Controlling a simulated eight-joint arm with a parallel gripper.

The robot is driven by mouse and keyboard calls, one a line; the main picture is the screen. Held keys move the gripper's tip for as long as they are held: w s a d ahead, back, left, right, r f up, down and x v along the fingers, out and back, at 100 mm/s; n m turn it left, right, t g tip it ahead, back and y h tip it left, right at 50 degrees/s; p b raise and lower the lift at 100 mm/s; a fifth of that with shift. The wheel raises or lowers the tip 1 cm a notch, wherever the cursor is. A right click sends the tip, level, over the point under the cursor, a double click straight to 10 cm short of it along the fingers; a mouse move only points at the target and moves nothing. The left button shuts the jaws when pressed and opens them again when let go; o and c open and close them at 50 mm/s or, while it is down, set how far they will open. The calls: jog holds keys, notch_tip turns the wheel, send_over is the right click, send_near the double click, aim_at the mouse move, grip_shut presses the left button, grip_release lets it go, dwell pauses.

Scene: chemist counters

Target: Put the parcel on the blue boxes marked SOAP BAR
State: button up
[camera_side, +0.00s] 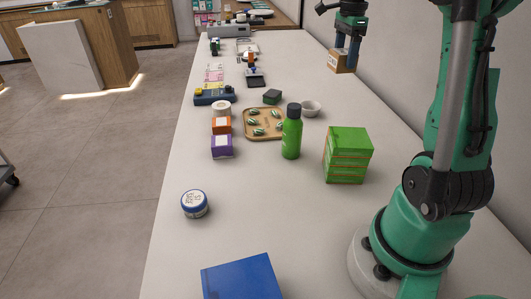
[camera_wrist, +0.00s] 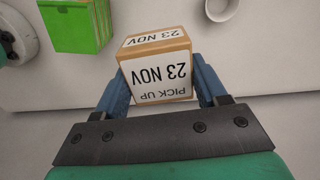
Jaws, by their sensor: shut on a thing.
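The parcel is a small brown box (camera_wrist: 157,45) with white labels reading "PICK UP 23 NOV". My gripper (camera_wrist: 160,88) is shut on it, with a blue finger on each side. In the side view my gripper (camera_side: 347,58) holds the parcel (camera_side: 341,62) in the air above the far right part of the counter, near the wall. A plain blue box (camera_side: 242,279) stands at the counter's near edge, cut off by the frame. No SOAP BAR lettering can be read on it.
Stacked green boxes (camera_side: 346,156), a green bottle (camera_side: 291,132), a tray (camera_side: 276,136) and a white bowl (camera_side: 311,108) stand mid-counter. The near middle of the counter (camera_side: 270,215) is clear.

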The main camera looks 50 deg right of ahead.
jog(key=shift+w+a+r, duration=0.1)
jog(key=shift+a+r, duration=0.05)
jog(key=shift+r, duration=0.3)
jog(key=w+a+r+n, duration=0.2)
jog(key=w+a+n, duration=0.2)
jog(key=a, duration=0.8)
jog(key=w+a+r+n, duration=0.3)
jog(key=a, duration=0.9)
notch_tip(320, 180, up, 4)
jog(key=n, duration=1)
send_over(241, 286)
notch_tip(241, 286, down, 20)
jog(key=shift+r, duration=0.1)
jog(key=o, duration=1.3)
jog(key=shift+f, duration=0.2)
jog(key=shift+o, duration=0.2)
